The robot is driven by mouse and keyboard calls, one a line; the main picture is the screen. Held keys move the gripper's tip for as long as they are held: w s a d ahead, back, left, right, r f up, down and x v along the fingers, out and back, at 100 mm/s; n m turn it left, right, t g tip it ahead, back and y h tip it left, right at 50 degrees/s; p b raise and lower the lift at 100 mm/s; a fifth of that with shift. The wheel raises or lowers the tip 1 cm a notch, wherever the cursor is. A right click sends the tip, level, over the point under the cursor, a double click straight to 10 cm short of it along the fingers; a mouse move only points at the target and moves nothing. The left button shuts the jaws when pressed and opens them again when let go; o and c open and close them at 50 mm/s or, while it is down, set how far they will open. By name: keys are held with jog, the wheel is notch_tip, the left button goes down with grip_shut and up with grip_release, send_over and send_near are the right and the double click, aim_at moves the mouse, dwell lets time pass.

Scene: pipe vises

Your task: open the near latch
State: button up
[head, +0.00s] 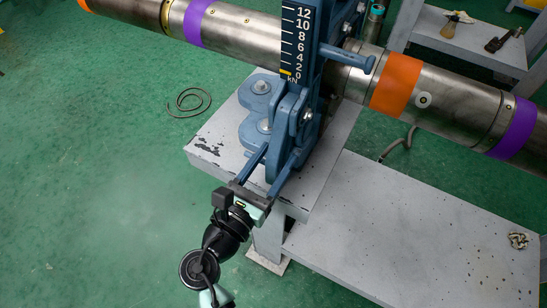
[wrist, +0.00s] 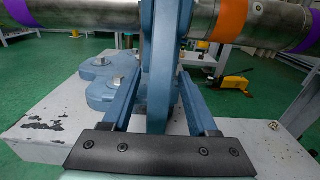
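The near latch is on the blue vise (head: 290,110), which stands on a grey bench around the pipe.
The steel pipe (head: 445,92) with orange and purple bands runs across the top. The grey bench (head: 215,135) lies under the vise, with a lower shelf (head: 400,235) to the right. A dark cable ring (head: 188,102) lies on the green floor. The floor at left is clear.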

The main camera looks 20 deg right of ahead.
grip_shut()
dwell(1.2)
